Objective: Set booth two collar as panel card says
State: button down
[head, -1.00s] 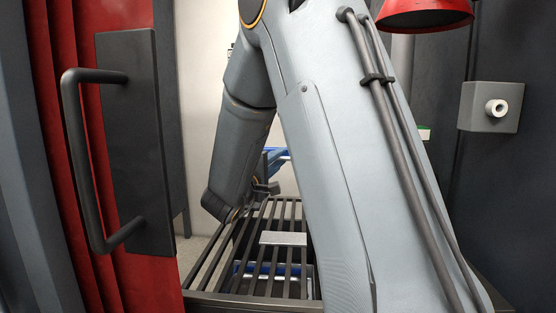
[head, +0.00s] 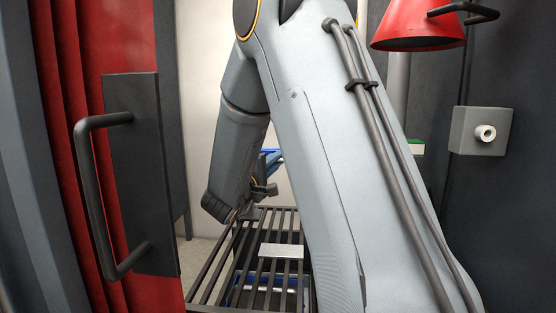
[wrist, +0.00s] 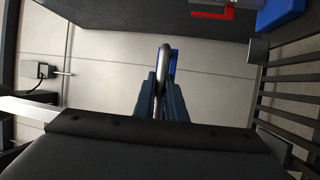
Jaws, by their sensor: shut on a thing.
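My gripper (wrist: 161,98) is in the wrist view with its two dark blue fingers shut on a grey rounded bar (wrist: 165,58). The bar runs up between the fingers and shows against a blue part behind it. In the head view my gripper (head: 270,160) is partly hidden behind my arm, above the far end of a slatted rack. I cannot make out a collar or a readable panel card in either view.
A red curtain (head: 75,130) with a black plate and handle (head: 92,190) stands close on the left. A red cone-shaped shade (head: 410,32) and a grey wall box (head: 470,130) are at right.

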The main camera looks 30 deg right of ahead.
jog(key=shift+r+p, duration=0.45)
jog(key=shift+r, duration=0.4)
jog(key=c, duration=1.8)
grip_release()
jog(key=shift+f, duration=0.15)
jog(key=v, duration=0.7)
jog(key=shift+s+a+b, duration=0.25)
jog(key=shift+a+b, duration=0.05)
jog(key=shift+b, duration=0.05)
jog(key=shift+f, duration=0.1)
